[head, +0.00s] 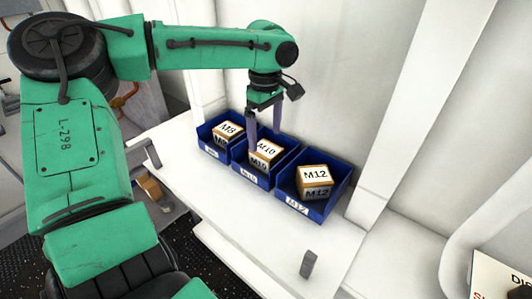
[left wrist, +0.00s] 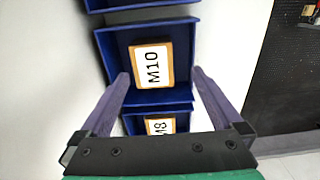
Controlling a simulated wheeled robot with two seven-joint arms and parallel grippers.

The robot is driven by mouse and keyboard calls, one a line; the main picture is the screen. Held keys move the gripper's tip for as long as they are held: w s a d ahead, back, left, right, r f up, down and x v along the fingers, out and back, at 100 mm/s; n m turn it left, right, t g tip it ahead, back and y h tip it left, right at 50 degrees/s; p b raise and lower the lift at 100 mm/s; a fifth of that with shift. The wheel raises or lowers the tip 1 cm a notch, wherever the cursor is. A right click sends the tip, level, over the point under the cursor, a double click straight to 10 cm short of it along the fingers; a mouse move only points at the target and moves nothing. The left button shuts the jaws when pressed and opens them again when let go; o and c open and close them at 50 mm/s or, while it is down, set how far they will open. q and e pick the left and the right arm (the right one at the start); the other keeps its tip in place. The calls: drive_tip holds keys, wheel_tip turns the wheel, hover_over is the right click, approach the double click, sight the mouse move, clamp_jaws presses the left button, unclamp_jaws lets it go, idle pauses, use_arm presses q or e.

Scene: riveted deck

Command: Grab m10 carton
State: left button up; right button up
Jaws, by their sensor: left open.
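The M10 carton (head: 266,153) is a small brown box with white labels. It sits in the middle blue bin (head: 250,176) on the white counter. My left gripper (head: 264,135) is open above the middle bin, its two purple-grey fingers pointing down by the carton. In the left wrist view the M10 carton (left wrist: 151,66) lies beyond the fingertips, roughly between their lines, and my left gripper (left wrist: 158,82) holds nothing. Whether a finger touches the carton cannot be told. My right gripper is not in view.
The M8 carton (head: 227,133) is in the bin to the left, and the M12 carton (head: 314,181) is in the bin to the right. A white wall stands close behind the bins. A grey post (head: 308,263) stands near the counter's front; the counter in front of the bins is mostly clear.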

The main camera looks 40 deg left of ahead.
sight(266, 149)
use_arm(q)
drive_tip(key=f, duration=0.2)
drive_tip(key=w+f+p, duration=0.1)
drive_tip(key=f, duration=0.2)
drive_tip(key=f+p, duration=0.1)
drive_tip(key=f, duration=0.1)
drive_tip(key=shift+w+a+f, duration=0.2)
drive_tip(key=shift+a+f, duration=0.05)
drive_tip(key=shift+a, duration=0.15)
drive_tip(key=shift+f, duration=0.25)
drive_tip(key=shift+s+d, duration=0.1)
drive_tip(key=shift+s, duration=0.05)
drive_tip(key=c, duration=1.5)
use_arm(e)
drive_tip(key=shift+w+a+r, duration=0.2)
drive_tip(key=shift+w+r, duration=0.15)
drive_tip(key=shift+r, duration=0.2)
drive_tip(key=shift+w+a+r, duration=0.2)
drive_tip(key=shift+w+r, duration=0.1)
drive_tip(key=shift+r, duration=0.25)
